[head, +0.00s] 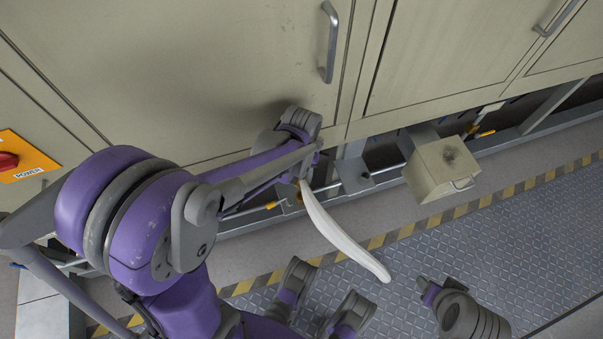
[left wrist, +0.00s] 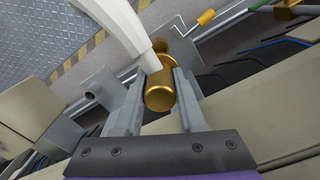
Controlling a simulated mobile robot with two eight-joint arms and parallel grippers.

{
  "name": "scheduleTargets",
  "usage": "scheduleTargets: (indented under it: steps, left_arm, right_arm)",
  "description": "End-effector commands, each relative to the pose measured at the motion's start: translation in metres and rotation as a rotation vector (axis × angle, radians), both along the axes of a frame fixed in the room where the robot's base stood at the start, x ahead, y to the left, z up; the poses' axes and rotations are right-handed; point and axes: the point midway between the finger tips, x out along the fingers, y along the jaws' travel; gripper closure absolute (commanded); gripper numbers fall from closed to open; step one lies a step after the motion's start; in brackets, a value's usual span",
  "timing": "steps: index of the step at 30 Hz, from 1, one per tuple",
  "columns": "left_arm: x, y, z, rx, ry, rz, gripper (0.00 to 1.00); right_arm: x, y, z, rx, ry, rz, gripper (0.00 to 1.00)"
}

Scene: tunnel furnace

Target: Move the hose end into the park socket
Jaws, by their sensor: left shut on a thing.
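My left gripper (left wrist: 158,82) is shut on the brass hose end (left wrist: 160,97), held between its two grey fingers in the left wrist view. The white hose (head: 338,238) hangs from it, curving down to the right over the floor in the head view. My left wrist hides most of the hose end there. A grey bracket with a round, open tube, which looks like a socket (left wrist: 92,95), is left of the hose end in the wrist view. Its plate (head: 353,177) shows right of the hose in the head view. Another grey plate (left wrist: 184,43) is behind the hose end.
Beige furnace panels (head: 250,70) with a handle (head: 331,42) rise close behind my left wrist. A beige box (head: 436,172) juts out on the right. Pipes with yellow handles (left wrist: 205,17) run low along the furnace. The metal floor plate (head: 480,240) has open room.

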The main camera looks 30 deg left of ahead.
Motion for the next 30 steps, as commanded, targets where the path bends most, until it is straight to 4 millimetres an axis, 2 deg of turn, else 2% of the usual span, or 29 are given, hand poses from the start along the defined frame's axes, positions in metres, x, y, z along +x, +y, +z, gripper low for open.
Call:
scheduleTargets:
  steps: [18, 30]
  left_arm:
    - [0.0, 0.0, 0.045, 0.0, 0.0, 0.0, 1.0]
    - [-0.003, -0.004, 0.045, 0.0, 0.0, -0.001, 1.0]
  right_arm:
    - [-0.003, 0.0, 0.038, 0.0, -0.013, 0.0, 0.48]
    - [-0.003, 0.0, 0.038, 0.0, -0.013, 0.0, 0.48]
